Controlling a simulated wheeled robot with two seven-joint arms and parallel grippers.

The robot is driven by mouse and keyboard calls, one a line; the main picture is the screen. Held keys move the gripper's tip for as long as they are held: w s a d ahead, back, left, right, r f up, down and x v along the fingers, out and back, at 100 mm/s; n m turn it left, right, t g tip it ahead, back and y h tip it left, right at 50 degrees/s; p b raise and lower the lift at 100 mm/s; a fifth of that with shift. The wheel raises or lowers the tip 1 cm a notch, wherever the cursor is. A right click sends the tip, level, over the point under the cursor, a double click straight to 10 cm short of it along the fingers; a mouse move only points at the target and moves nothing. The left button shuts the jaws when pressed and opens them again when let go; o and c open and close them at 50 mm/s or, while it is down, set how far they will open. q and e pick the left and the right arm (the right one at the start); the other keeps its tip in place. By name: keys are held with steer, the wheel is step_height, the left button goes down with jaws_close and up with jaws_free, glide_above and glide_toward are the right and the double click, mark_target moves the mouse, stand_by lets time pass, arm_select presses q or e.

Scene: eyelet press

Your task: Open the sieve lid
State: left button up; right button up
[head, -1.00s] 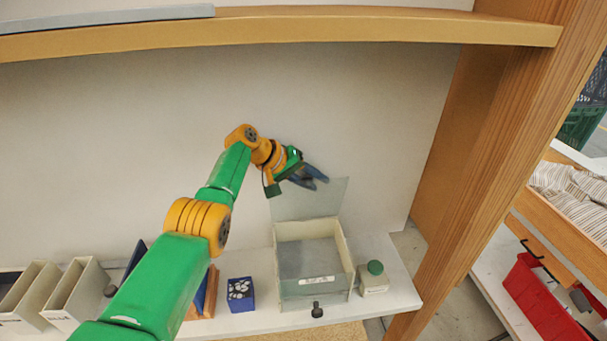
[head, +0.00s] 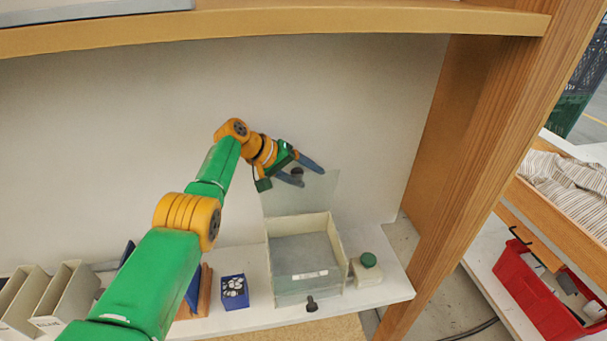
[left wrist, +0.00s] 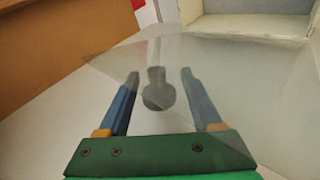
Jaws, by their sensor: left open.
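The sieve is a pale open-topped box (head: 336,248) on the white shelf, with a grey surface inside and a small label. Its translucent lid (head: 325,194) stands raised, roughly upright, at the back of the box. My left gripper (head: 308,174) is open at the lid's upper edge, with a dark knob (head: 297,171) between its fingers. In the left wrist view the two blue fingers (left wrist: 160,80) stand apart on either side of the dark knob (left wrist: 157,92), with gaps at both sides. The clear lid (left wrist: 235,85) spreads behind them. My right gripper is not in view.
A jar with a green cap (head: 368,260) stands right of the box. A dark knob-like piece (head: 312,304) is at its front. A blue patterned box (head: 235,291) and pale bins (head: 62,297) stand to the left. A wooden post (head: 470,150) bounds the right side.

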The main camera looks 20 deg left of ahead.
arm_select(q)
steer(key=b+v, duration=0.2)
steer(key=v, duration=0.5)
steer(key=shift+b, duration=0.3)
